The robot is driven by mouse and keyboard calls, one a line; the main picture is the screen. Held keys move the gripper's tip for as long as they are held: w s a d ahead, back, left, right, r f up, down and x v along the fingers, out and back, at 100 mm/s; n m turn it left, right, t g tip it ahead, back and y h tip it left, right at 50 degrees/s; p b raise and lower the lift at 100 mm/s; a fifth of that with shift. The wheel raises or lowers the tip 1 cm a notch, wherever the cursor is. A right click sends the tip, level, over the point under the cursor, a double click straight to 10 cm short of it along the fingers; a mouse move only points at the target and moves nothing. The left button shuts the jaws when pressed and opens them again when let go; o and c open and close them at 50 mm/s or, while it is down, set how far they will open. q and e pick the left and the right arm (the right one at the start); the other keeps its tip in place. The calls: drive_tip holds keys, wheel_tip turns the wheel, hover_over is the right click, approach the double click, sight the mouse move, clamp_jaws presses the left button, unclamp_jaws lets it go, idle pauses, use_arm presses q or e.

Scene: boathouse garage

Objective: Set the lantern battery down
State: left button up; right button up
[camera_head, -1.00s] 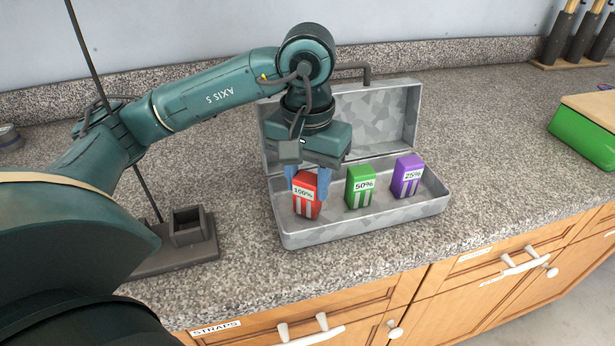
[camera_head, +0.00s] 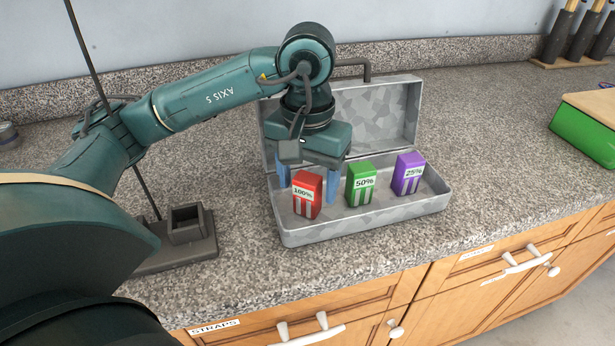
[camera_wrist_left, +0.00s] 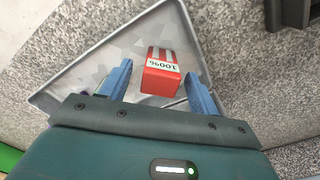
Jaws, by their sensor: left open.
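The red lantern battery marked 100% (camera_head: 307,194) stands upright at the left end of the open metal case (camera_head: 330,231). A green battery marked 50% (camera_head: 360,185) and a purple one marked 25% (camera_head: 408,174) stand to its right in the same case. My left gripper (camera_head: 308,190) is open, its blue fingers on either side of the red battery. In the left wrist view the red battery (camera_wrist_left: 160,72) lies between the spread fingers (camera_wrist_left: 160,85), with gaps on both sides. My right gripper is not in view.
A dark holder with a square socket (camera_head: 187,224) stands left of the case. A green box (camera_head: 585,135) is at the right, and a rack of tools (camera_head: 580,40) stands behind it. The granite counter (camera_head: 480,130) is clear between case and box.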

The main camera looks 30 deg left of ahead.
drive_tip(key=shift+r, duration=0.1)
use_arm(q)
drive_tip(key=shift+r, duration=0.25)
wheel_tip(320, 180, up, 13)
drive_tip(key=p, duration=0.3)
drive_tip(key=shift+f, duration=0.15)
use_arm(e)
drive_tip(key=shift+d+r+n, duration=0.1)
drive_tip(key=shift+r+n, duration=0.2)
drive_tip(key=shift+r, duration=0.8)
use_arm(q)
drive_tip(key=shift+c, duration=0.5)
clamp_jaws()
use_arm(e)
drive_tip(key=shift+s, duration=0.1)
